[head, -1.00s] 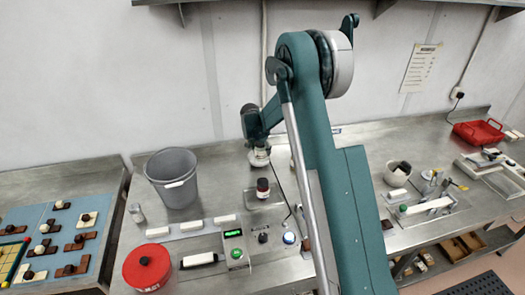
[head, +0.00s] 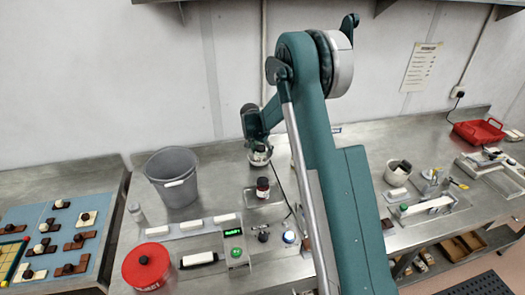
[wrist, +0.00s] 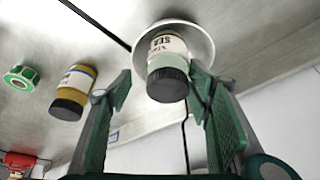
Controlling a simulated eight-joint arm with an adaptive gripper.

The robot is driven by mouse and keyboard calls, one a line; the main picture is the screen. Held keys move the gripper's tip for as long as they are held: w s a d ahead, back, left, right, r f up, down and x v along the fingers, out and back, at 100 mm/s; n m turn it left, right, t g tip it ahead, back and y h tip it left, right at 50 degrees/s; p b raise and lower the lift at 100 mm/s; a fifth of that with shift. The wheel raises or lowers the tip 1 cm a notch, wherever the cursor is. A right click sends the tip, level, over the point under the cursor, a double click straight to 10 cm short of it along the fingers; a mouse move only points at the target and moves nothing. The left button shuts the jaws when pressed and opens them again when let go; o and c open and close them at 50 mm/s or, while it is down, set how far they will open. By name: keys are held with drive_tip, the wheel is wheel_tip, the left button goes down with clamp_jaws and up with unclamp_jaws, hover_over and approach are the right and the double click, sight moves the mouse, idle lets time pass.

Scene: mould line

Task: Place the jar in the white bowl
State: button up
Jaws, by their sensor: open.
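In the wrist view a jar (wrist: 168,50) with a dark lid, a pale green body and a white label is inside the white bowl (wrist: 206,44), base toward the bowl. My gripper (wrist: 160,88) is open, its two green fingers spread on either side of the jar's lid, with a visible gap on the left. In the head view my gripper (head: 259,149) is low over the white bowl (head: 260,161) near the back of the bench. The jar is mostly hidden there by the gripper.
A dark-lidded jar (head: 263,187) stands on a small tray in front of the bowl. A grey bucket (head: 172,178) and a red tin (head: 148,267) are to the left. The wrist view also shows a yellow-brown jar (wrist: 72,92) and a green tape roll (wrist: 20,78).

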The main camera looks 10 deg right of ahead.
drive_tip(key=shift+r, duration=0.15)
drive_tip(key=shift+a+r+p, duration=0.1)
drive_tip(key=shift+r+p, duration=0.4)
drive_tip(key=shift+r, duration=0.15)
drive_tip(key=b+v, duration=0.1)
drive_tip(key=v, duration=1)
drive_tip(key=shift+s+r, duration=0.15)
drive_tip(key=shift+r, duration=0.05)
